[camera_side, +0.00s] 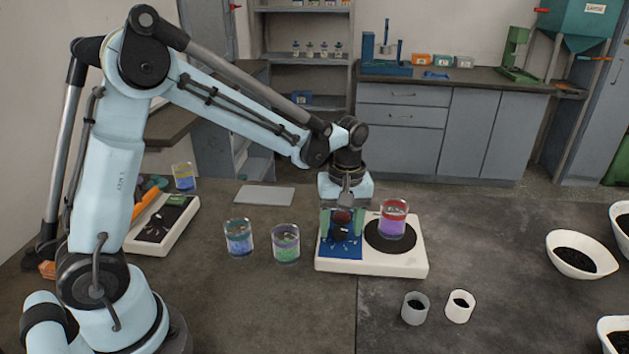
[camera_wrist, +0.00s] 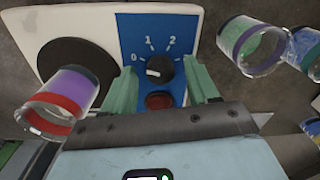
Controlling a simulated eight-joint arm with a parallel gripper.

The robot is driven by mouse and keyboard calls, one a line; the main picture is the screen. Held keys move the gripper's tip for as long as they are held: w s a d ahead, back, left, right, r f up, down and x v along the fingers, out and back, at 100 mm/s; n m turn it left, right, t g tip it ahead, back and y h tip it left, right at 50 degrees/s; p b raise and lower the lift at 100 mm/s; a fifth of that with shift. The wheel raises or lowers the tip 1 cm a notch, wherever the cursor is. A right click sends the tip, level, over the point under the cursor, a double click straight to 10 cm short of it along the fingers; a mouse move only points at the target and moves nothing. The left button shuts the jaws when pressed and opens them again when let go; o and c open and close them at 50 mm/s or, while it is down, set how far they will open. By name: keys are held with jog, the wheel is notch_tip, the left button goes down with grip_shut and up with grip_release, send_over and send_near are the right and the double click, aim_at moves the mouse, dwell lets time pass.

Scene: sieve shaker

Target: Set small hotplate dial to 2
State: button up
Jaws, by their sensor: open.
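The small hotplate (camera_side: 372,262) is white with a round black plate (camera_side: 388,244) and a blue control panel (camera_wrist: 135,28). The black dial (camera_wrist: 162,70) on the panel has a white mark on its left side, toward the 0; the printed 0, 1 and 2 show around it. The dial also shows in the side view (camera_side: 341,235). My gripper (camera_wrist: 161,68) is open, its two green fingers on either side of the dial with gaps visible. In the side view my gripper (camera_side: 342,224) points down over the panel. Whether a finger touches the panel cannot be told.
A glass with purple and red layers (camera_side: 393,222) stands on the hotplate. Bowls (camera_side: 580,258) are right.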

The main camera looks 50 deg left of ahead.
jog(key=shift+f, duration=0.15)
jog(key=c, duration=1)
jog(key=shift+c, duration=0.2)
